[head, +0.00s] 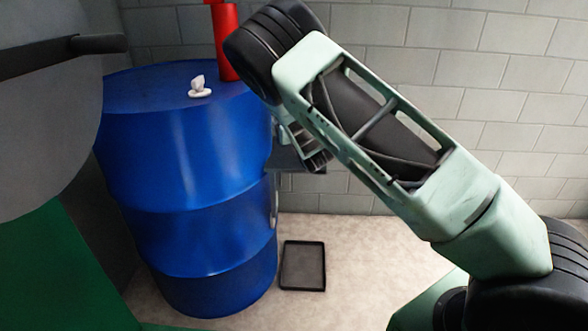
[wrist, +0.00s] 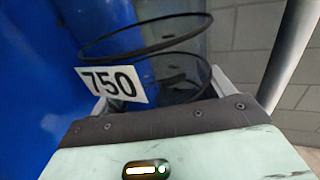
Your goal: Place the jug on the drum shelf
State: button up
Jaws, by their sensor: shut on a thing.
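The blue drum (head: 190,160) stands upright at left centre in the head view, and its flat top (head: 150,82) shows. Its blue side also fills the left of the wrist view (wrist: 35,60). The jug (wrist: 165,68) is clear with dark rings, and shows between my fingers in the wrist view. A white label reading 750 (wrist: 110,84) is at its left side. My gripper (wrist: 160,95) is shut on the jug. In the head view my gripper (head: 312,160) is beside the drum's right side, below its top; the jug is mostly hidden there by my arm.
A red cylinder (head: 228,45) stands at the back right of the drum top, partly behind my arm. A small white object (head: 198,87) is near the middle of the top. A dark tray (head: 303,266) lies on the floor right of the drum. A block wall (head: 480,80) is behind.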

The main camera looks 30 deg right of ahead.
jog(key=w+d+r+b, duration=0.3)
jog(key=d+r+b, duration=0.1)
jog(key=shift+y, duration=0.3)
jog(key=f+b, duration=0.1)
jog(key=f, duration=0.5)
jog(key=f+b, duration=0.1)
jog(key=f, duration=0.3)
jog(key=shift+a+b, duration=0.25)
jog(key=shift+b, duration=0.1)
jog(key=shift+r, duration=0.15)
jog(key=shift+n, duration=0.3)
jog(key=o, duration=1)
jog(key=s, duration=0.4)
jog(key=s+a+p, duration=0.1)
jog(key=s, duration=0.3)
jog(key=s+a+p, duration=0.1)
jog(key=s, duration=0.3)
jog(key=shift+a, duration=0.1)
jog(key=shift+w, duration=0.1)
